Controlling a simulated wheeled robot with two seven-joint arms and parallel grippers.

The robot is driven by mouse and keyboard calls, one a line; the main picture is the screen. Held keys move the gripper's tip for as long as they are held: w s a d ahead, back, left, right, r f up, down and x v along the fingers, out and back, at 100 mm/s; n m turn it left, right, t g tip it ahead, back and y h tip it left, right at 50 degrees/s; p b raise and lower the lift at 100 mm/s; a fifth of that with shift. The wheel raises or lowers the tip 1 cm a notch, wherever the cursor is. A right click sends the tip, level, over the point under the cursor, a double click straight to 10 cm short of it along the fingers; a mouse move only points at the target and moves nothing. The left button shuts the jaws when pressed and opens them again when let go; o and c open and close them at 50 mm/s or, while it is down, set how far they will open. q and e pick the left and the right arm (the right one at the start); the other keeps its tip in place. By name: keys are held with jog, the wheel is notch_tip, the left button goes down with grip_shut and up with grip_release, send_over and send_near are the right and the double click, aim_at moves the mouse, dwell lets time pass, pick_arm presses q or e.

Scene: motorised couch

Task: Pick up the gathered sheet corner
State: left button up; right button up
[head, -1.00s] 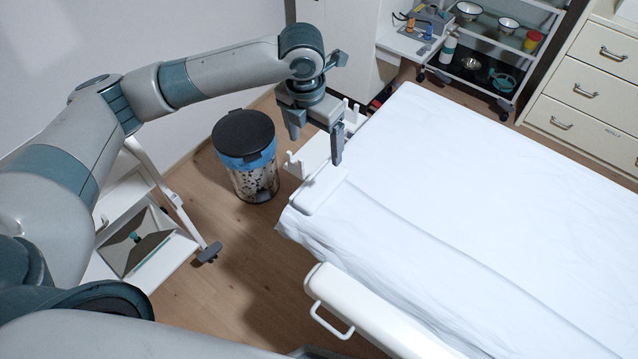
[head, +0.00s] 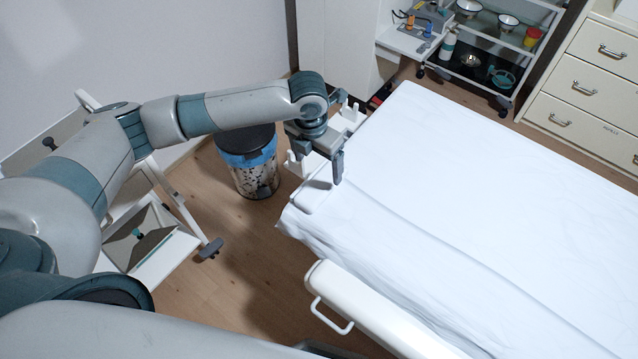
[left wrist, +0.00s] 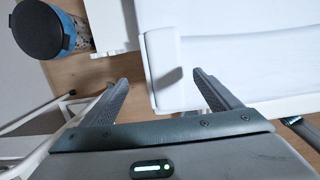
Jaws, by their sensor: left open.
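A white sheet (head: 480,190) covers the motorised couch and hangs in small folds at its near left edge. A raised white padded strip (head: 318,198) lies at that left end; I cannot tell whether it is the gathered sheet corner. My left gripper (head: 318,166) is open and points down just above this strip, with no cloth visibly held. In the left wrist view the open fingers (left wrist: 160,78) stand either side of the strip's near end (left wrist: 163,62), with white sheet (left wrist: 245,65) to the right. Contact cannot be made out. My right gripper is out of view.
A black-lidded bin (head: 247,165) stands left of the couch. A white rail with a handle (head: 333,318) runs along the couch's near side. A white stand with a tray (head: 150,240) is at left. A glass-shelved trolley (head: 490,60) and drawers (head: 590,90) stand behind.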

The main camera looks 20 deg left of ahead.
aim_at(320, 180)
pick_arm(q)
jog(key=f, duration=0.1)
jog(key=f+p, duration=0.1)
jog(key=f, duration=0.1)
jog(key=f+p, duration=0.1)
jog(key=shift+s+d+f, duration=0.15)
jog(key=shift+s+d, duration=0.15)
jog(key=shift+w+f, duration=0.1)
jog(key=shift+f, duration=0.3)
jog(key=shift+c, duration=0.4)
jog(key=c, duration=1.2)
jog(key=shift+r, duration=0.2)
notch_tip(320, 180, up, 18)
jog(key=b, duration=0.3)
jog(key=shift+f+b, duration=0.15)
jog(key=shift+b, duration=0.15)
